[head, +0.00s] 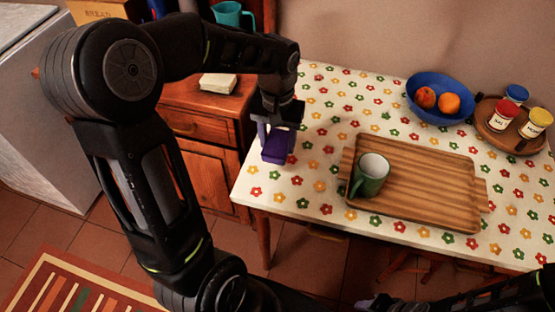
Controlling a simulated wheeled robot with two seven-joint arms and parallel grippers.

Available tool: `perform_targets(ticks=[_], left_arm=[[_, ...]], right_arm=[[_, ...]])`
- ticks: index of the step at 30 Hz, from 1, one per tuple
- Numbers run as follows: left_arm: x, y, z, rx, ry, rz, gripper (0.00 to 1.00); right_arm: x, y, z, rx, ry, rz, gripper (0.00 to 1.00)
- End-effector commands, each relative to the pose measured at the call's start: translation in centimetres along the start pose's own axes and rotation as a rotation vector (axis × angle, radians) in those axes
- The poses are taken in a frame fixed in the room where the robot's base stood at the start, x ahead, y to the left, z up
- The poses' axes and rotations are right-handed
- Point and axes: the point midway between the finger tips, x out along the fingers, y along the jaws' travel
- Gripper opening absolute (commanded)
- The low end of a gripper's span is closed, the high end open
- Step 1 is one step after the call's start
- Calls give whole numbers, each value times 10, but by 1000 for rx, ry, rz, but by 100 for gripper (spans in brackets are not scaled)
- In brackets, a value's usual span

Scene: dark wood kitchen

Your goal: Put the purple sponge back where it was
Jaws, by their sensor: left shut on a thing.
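The purple sponge (276,152) is at the left end of the flower-patterned table (318,225). My left gripper (278,128) points down from above and is shut on the sponge. I cannot tell whether the sponge touches the tabletop or is held just over it. The gripper hides the sponge's upper part. My right arm lies along the bottom right edge of the view, and its gripper (378,302) is partly cut off and too dark to read.
A wooden tray (430,190) with a green mug (370,176) stands right of the sponge. Behind are a blue fruit bowl (440,116) and a round board (489,133) with jars. A wooden cabinet (205,128) stands left. The table's front left corner is clear.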

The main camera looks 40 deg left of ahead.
Motion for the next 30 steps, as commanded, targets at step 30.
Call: perform_targets(ticks=[30], left_arm=[[69,0,0,0,0,1,9]], right_arm=[[1,0,0,0,0,0,36]])
